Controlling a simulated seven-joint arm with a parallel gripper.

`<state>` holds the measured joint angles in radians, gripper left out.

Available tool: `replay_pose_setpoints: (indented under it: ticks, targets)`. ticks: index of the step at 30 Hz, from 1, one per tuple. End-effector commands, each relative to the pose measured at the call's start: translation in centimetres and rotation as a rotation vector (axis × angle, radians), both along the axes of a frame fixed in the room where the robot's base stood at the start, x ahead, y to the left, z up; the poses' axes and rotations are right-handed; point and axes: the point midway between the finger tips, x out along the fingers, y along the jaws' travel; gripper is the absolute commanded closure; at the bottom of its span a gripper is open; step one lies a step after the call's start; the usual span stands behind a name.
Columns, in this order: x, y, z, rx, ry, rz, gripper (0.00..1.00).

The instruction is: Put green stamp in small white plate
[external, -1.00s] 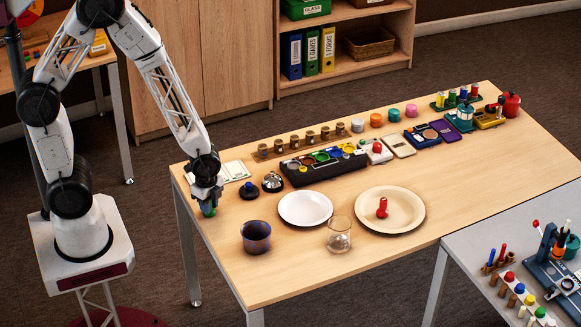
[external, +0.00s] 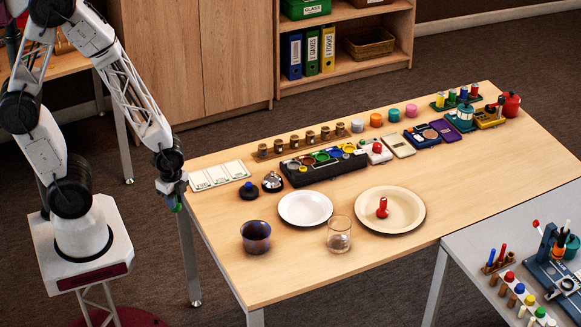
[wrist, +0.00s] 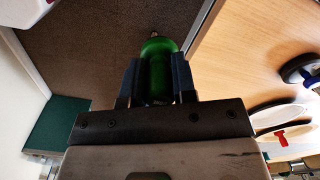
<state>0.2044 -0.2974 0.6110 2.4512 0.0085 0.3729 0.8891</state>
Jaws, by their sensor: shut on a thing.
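My gripper (external: 175,196) is shut on the green stamp (wrist: 157,70), which sits between the two dark fingers in the wrist view. In the external view the stamp shows only as a small green tip (external: 178,207) under the fingers. My gripper is at the left edge of the table, apparently just off it. The small white plate (external: 305,208) lies on the table to the right of my gripper. It looks empty.
A larger cream plate (external: 400,225) holds a red stamp (external: 382,207). A dark blue cup (external: 256,237) and a clear glass (external: 339,234) stand in front of the plates. A dark blue stamp (external: 249,190) and a bell (external: 272,182) stand between my gripper and the white plate.

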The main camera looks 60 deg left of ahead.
Motion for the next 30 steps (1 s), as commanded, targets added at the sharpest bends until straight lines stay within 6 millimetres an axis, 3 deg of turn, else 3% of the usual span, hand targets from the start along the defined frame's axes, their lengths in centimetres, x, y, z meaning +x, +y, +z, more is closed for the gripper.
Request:
replay_pose_setpoints:
  ticks: [6,12,30]
  targets:
    - [-2.9,0.6,0.3,0.0,-0.001,0.0,1.0]
    - [-4.5,0.9,0.5,0.0,0.0,0.0,1.0]
    - [-5.2,1.0,0.5,0.0,0.0,0.0,1.0]
